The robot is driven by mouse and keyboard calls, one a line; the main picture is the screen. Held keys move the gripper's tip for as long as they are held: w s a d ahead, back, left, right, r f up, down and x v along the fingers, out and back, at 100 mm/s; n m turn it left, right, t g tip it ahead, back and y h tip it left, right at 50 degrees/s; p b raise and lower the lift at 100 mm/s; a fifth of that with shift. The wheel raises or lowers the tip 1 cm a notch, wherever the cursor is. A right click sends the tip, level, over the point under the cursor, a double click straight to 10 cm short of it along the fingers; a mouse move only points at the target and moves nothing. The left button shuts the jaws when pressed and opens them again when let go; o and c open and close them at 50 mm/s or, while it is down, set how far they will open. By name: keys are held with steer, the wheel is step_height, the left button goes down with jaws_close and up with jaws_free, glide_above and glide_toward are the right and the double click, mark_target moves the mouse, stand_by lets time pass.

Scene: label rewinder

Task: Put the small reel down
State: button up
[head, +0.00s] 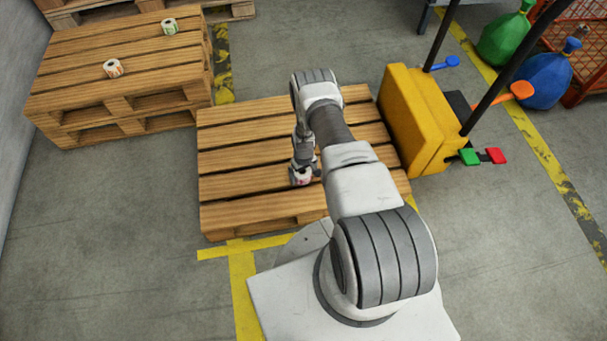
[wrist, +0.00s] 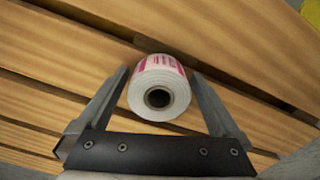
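The small reel (wrist: 158,88) is a white roll with pink-red print and a dark round core hole. In the wrist view it sits between the two fingertips of my gripper (wrist: 160,72), one finger close against each side.
A stacked pallet (head: 120,50) at the back left carries two more small reels, one orange-marked (head: 113,68) and one green-marked (head: 169,26). A yellow machine (head: 415,115) with levers stands right beside the front pallet. The front pallet's left boards are clear.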

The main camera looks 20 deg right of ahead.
steer(key=shift+r, duration=0.1)
steer(key=w+a+r+t+p, duration=0.1)
steer(key=w+r+p, duration=0.1)
steer(key=r, duration=1.5)
steer(key=w+a+r+t+p, duration=0.1)
steer(key=w+r, duration=0.1)
steer(key=r, duration=1.6)
steer(key=w+a+r+p, duration=0.2)
steer(key=r, duration=1.5)
steer(key=s+a+r+t, duration=0.1)
steer(key=s+a+r, duration=0.1)
steer(key=s+r, duration=0.55)
steer(key=s+a+r+t, duration=0.1)
steer(key=s+r, duration=0.3)
steer(key=r, duration=0.6)
steer(key=s+a+r, duration=0.1)
steer(key=s+r, duration=0.1)
steer(key=s, duration=0.6)
steer(key=s+a+r+m+t, duration=0.1)
steer(key=s+r, duration=0.2)
steer(key=s, duration=0.6)
steer(key=shift+s+a+r+t, duration=0.15)
steer(key=shift+a+t, duration=0.15)
